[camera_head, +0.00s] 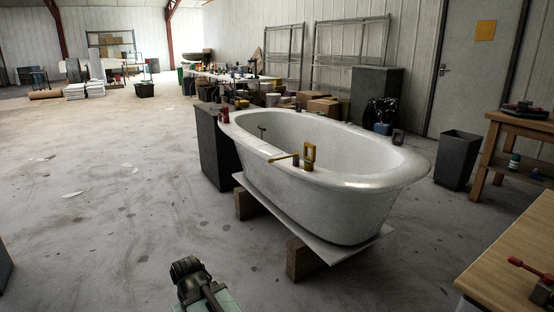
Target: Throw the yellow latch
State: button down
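The yellow latch (308,156) sits on the near rim of a white, bathtub-shaped hull mould (345,196). It has an upright yellow frame with an opening, and a yellow lever (281,157) lies low along the rim to its left. A small gap seems to separate lever and frame. Part of my arm shows at the bottom edge, well in front of the mould and apart from it. I make out no gripper fingers there.
A red latch (224,115) and a dark latch (398,137) sit elsewhere on the rim. The mould rests on a white board on wooden blocks (304,260). A wooden table (520,255) stands at right, a dark bin (457,160) behind. The floor at left is open.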

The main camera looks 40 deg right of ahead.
aim_at(296, 154)
jog(key=u, duration=0.25)
jog(key=i, duration=0.95)
jog(key=z, duration=0.25)
